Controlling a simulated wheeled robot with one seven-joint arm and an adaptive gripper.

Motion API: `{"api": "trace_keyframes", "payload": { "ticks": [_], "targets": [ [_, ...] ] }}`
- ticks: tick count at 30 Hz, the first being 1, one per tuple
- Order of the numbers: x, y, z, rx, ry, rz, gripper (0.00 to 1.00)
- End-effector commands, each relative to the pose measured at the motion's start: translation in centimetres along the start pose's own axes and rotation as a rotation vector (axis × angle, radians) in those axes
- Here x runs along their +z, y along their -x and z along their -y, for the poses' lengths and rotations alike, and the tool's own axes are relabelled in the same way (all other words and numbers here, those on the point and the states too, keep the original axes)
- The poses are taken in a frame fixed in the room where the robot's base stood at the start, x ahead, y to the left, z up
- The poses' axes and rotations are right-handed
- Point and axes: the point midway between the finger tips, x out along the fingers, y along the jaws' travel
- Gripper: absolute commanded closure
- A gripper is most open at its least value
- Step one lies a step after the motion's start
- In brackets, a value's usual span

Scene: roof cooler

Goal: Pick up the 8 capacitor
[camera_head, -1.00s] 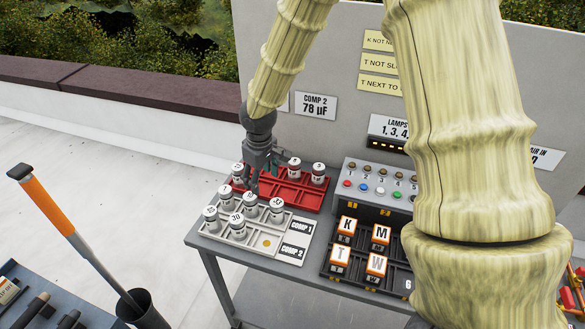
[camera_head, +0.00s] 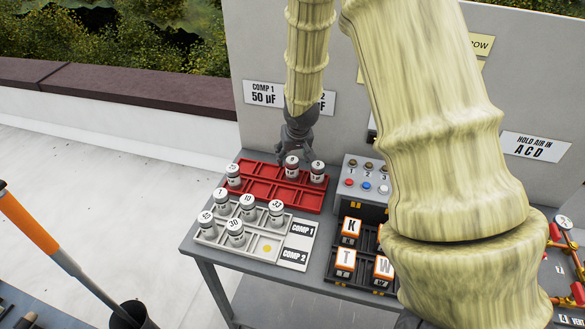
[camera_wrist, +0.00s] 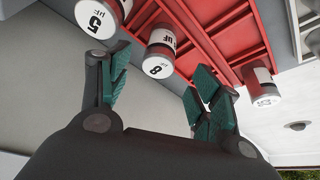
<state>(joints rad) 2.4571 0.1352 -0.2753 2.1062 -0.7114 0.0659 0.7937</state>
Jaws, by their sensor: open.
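The 8 capacitor (camera_head: 291,168) is a white can with a dark-printed cap, standing in the red tray (camera_head: 262,190). In the wrist view the 8 capacitor (camera_wrist: 161,50) shows ahead of my gripper, its "8" cap roughly between the spread fingertips. My gripper (camera_wrist: 163,72) is open and empty, with green-padded fingers apart. In the head view my gripper (camera_head: 300,150) hangs at the back edge of the red tray, just behind the 8 capacitor; its fingertips are partly hidden. I cannot tell whether a finger touches the can.
The 5 capacitor (camera_head: 317,171) stands close to the right of the 8 capacitor. Another capacitor (camera_head: 233,175) stands at the red tray's left end. A grey tray (camera_head: 296,255) with several capacitors lies in front. A lamp box (camera_head: 362,176) stands right; the panel (camera_head: 250,55) rises behind.

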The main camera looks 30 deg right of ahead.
Motion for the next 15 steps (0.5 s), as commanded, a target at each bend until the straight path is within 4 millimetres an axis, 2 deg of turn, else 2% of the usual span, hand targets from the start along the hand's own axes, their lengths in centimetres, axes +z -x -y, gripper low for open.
{"api": "trace_keyframes", "payload": {
  "ticks": [15],
  "targets": [
    [0.0, -2.4, -0.2, 0.001, 0.001, 0.002, 0.36]
  ]
}}
